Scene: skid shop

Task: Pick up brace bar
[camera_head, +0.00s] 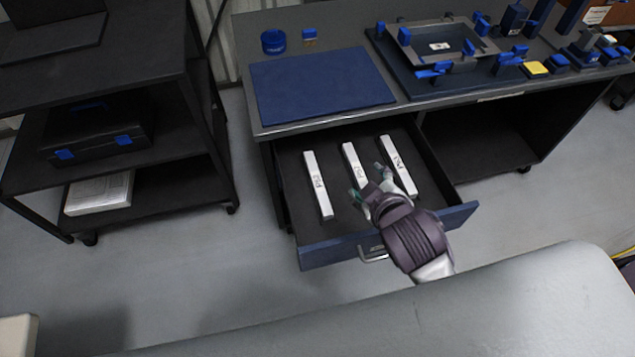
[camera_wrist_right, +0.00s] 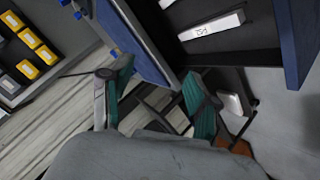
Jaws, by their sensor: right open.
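Three white labelled bars lie in the open drawer (camera_head: 335,222): a left bar (camera_head: 317,184), a middle bar (camera_head: 352,160) and a right bar (camera_head: 398,165). The labels are too small to read surely. My right gripper (camera_head: 368,181) is open and empty over the drawer, at the near end of the middle bar, partly hiding it, and left of the right bar. In the right wrist view my right gripper (camera_wrist_right: 160,88) has its teal fingers spread with nothing between them. One bar (camera_wrist_right: 212,25) shows beyond the fingers. My left gripper is not in view.
The drawer front (camera_head: 325,253) faces me below the workbench, which carries a blue mat (camera_head: 320,85) and a fixture with blue clamps (camera_head: 440,45). A dark shelf cart (camera_head: 150,180) holding a black case (camera_head: 97,135) stands left. Floor between is clear.

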